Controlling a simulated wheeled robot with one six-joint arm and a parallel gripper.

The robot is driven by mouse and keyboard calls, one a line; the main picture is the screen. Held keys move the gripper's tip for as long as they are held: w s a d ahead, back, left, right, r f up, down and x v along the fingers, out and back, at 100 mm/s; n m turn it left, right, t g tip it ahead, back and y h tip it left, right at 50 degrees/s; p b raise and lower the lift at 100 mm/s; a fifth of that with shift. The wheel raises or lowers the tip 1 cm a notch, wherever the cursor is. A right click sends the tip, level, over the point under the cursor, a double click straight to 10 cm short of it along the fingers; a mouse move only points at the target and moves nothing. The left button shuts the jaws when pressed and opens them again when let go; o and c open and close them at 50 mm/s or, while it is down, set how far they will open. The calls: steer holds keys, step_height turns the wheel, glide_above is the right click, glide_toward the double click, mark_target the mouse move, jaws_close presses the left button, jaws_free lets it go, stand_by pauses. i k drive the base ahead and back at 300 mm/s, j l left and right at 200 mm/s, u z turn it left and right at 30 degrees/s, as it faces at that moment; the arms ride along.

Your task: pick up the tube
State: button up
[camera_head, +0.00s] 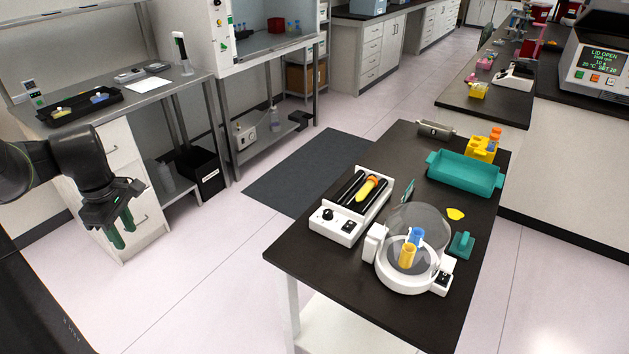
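A yellow tube with an orange end (367,187) lies on the dark rollers of a white roller device (337,230) on the black table. Another orange-capped piece (495,134) stands at the yellow rack (481,149) at the table's far end; its lower part is hidden. My gripper (121,229) hangs at the left with its green fingers pointing down, in front of the white drawers. It is empty, with a gap between the fingers, and is far from the table and the tube.
A white round device (403,282) with a clear dome, blue and yellow cups inside, stands at the front of the black table (300,262). A teal tray (463,178), yellow piece (455,214), teal block (462,245) and grey cylinder (435,130) are nearby. Open floor separates my gripper from the table.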

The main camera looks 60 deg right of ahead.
mark_target(371, 182)
steer(key=i+z, duration=0.3)
steer(key=i, duration=0.25)
steer(key=i+j+z, duration=0.1)
steer(key=i+z, duration=0.2)
steer(key=i, duration=0.25)
steer(key=i+j+z, duration=0.25)
steer(key=i, duration=0.3)
steer(key=i+l+z, duration=0.1)
steer(key=i+z, duration=0.15)
steer(key=z, duration=0.25)
steer(key=i+z, duration=0.2)
steer(key=z, duration=0.25)
steer(key=i+z, duration=0.25)
steer(key=z, duration=0.25)
steer(key=i+j+z, duration=0.2)
steer(key=z, duration=0.25)
steer(key=i+l+z, duration=0.25)
steer(key=z, duration=0.2)
steer(key=i+l+z, duration=0.1)
steer(key=i+z, duration=0.6)
steer(key=z, duration=0.2)
steer(key=i+u, duration=0.1)
steer(key=i+l, duration=0.05)
steer(key=i, duration=0.05)
